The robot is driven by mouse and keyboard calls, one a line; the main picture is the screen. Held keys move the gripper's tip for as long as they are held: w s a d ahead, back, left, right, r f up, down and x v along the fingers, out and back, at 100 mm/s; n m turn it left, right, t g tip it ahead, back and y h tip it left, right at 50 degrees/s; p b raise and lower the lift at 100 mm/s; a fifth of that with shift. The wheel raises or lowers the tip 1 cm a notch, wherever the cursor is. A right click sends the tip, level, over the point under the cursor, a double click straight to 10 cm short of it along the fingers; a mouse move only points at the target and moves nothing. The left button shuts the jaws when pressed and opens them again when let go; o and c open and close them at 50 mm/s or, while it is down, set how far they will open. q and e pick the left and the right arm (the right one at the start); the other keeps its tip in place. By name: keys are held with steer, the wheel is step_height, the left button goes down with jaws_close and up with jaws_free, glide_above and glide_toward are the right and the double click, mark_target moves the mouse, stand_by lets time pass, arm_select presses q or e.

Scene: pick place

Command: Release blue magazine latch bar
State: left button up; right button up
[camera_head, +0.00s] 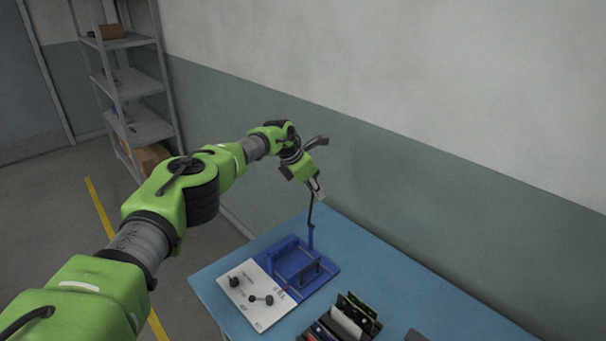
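A blue magazine fixture (327,270) with raised walls stands on the blue table. A thin upright blue bar (311,238) rises at its back corner; I cannot tell whether this is the latch bar. A dark upright frame (311,271) stands on the fixture's right part. My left gripper (316,198) points down above the back corner of the fixture. A thin dark piece runs from it down towards the top of the blue bar; I cannot tell whether it is a finger or something held. The finger opening is too small to judge. My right gripper does not show.
A white printed board (262,314) with dark knobs lies at the fixture's left front. A dark rack (346,326) with several upright plates stands at the front edge of view. A wall is behind; a grey shelf (133,82) stands far left.

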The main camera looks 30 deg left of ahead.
arm_select(q)
steer(key=shift+v, duration=0.8)
steer(key=v, duration=0.8)
steer(key=shift+s, duration=0.25)
steer(key=shift+a, duration=0.1)
